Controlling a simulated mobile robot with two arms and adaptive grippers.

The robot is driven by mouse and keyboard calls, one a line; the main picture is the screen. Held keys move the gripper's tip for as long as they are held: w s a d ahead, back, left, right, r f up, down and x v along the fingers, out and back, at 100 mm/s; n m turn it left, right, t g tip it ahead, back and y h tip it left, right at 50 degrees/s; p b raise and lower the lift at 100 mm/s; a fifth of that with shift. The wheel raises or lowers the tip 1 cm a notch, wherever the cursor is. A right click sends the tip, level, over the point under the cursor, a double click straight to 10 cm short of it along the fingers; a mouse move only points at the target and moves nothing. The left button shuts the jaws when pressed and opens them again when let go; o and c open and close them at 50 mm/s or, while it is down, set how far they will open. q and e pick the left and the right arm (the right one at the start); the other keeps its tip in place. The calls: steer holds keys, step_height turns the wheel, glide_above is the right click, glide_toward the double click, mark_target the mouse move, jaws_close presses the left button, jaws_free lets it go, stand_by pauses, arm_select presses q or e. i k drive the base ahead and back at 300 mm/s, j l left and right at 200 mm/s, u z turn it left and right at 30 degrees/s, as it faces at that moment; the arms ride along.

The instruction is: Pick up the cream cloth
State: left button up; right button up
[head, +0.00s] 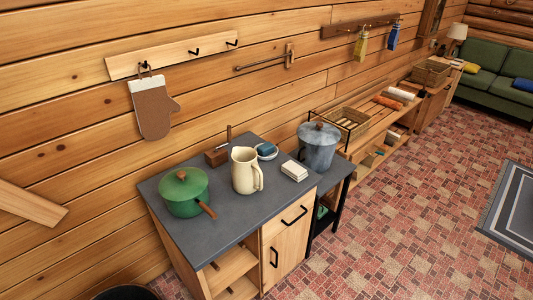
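A small cream folded stack (294,171), which looks like the cream cloth, lies on the dark grey counter top (225,222) near its right edge. It is to the right of a cream pitcher (243,172) and apart from it. Nothing covers the stack. Neither of my grippers shows in the head view.
A green lidded pot (184,193) stands at the counter's left. A blue bowl (266,151) and wooden block (215,158) are behind the pitcher. The brick-patterned floor (400,220) in front is clear.

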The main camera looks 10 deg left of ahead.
mark_target(295, 171)
steer(key=i+l+u, duration=0.1)
steer(key=u, duration=0.55)
steer(key=i+l+u, duration=0.2)
steer(key=l+u, duration=0.2)
steer(key=l, duration=0.2)
steer(key=i+l+u, duration=0.25)
steer(key=l+u, duration=0.2)
steer(key=l, duration=0.25)
